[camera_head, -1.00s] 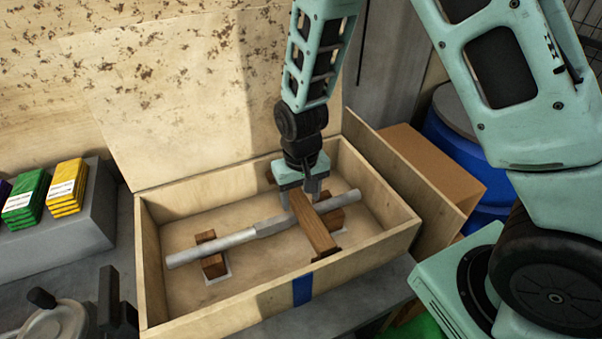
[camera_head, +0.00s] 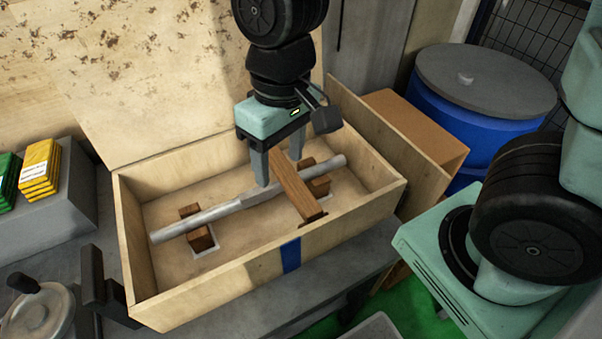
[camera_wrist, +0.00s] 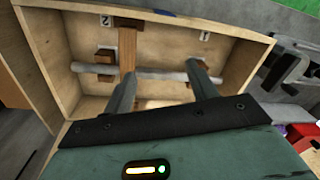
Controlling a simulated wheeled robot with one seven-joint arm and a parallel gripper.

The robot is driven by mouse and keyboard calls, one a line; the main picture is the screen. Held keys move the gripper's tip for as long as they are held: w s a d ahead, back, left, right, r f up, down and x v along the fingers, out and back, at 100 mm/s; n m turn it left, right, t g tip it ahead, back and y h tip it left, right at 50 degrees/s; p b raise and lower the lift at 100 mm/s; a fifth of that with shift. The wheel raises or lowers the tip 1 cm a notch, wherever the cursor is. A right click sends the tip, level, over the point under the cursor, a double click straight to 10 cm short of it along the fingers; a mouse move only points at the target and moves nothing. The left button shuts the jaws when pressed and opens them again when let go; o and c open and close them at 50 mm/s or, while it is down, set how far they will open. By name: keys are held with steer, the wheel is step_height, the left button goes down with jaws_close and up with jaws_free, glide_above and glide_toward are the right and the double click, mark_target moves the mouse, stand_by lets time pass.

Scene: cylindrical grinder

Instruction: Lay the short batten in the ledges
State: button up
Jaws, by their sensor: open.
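The short batten (camera_head: 297,191) is a brown wooden bar lying crosswise over a grey metal shaft inside an open plywood box (camera_head: 220,280). In the wrist view the batten (camera_wrist: 127,48) runs from the box's far wall across the shaft (camera_wrist: 150,75), beside the mark "2". Dark ledges show at its near end (camera_head: 313,222); its other end is partly hidden by my gripper in the head view. My gripper (camera_head: 281,172) is open and empty above the box, its fingers clear of the batten.
The shaft rests on wooden blocks (camera_head: 197,230). A blue strap (camera_head: 291,255) marks the box front. The raised lid (camera_head: 130,90) stands behind. A blue barrel (camera_head: 480,100) and cardboard box (camera_head: 415,125) are at right, yellow packs (camera_head: 40,168) at left.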

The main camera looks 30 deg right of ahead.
steer(key=s+r+n, duration=0.1)
steer(key=s+n, duration=0.2)
steer(key=s, duration=0.5)
steer(key=shift+s+a, duration=0.2)
stand_by(0.6)
